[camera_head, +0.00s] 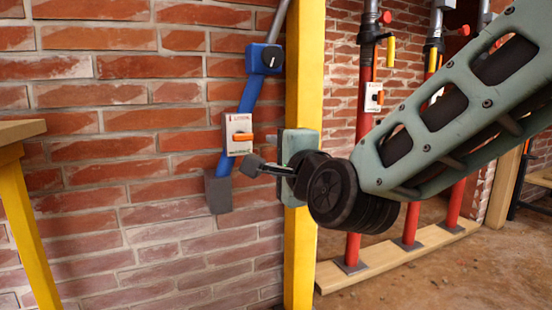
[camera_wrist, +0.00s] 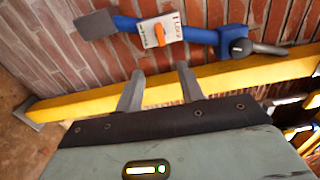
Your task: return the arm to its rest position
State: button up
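My arm (camera_head: 450,110) reaches in from the right in the head view, in front of the yellow post. My gripper (camera_head: 255,165) points left toward the brick wall, close to the lower part of a blue pipe (camera_head: 250,95). In the wrist view my gripper (camera_wrist: 160,70) has its two grey fingers apart, with nothing held between them. The blue pipe also shows beyond the fingertips in the wrist view (camera_wrist: 200,36). A white box with an orange lever (camera_head: 239,134) sits on the pipe, just above the gripper in the head view. I cannot tell the exact gap to the pipe.
A yellow post (camera_head: 303,255) stands right behind my wrist. Several red pipes (camera_head: 352,215) rise from a wooden beam (camera_head: 400,258) at the right. A wooden-topped stand with a yellow leg (camera_head: 28,235) is at the left edge. Brick wall (camera_head: 120,180) fills the left background.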

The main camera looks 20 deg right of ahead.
jog(key=shift+a, duration=0.1)
jog(key=s+a+f+n+g+y+p, duration=0.5)
jog(key=s+a+n+g+p, duration=0.45)
jog(key=n, duration=0.45)
jog(key=s+d+r+n+g+h+p, duration=0.1)
jog(key=s+d+n+g+h+p, duration=0.1)
jog(key=s+n+g+p, duration=0.35)
jog(key=s+d+n+g+h+p, duration=0.1)
jog(key=s+n+g+h+p, duration=0.2)
jog(key=s+n, duration=0.5)
notch_tip(320, 180, up, 36)
jog(key=m+p, duration=0.1)
jog(key=p, duration=3.5)
jog(key=shift+s+r+m+y+p, duration=0.25)
jog(key=shift+s+m+y+p, duration=0.05)
jog(key=shift+m+p, duration=0.05)
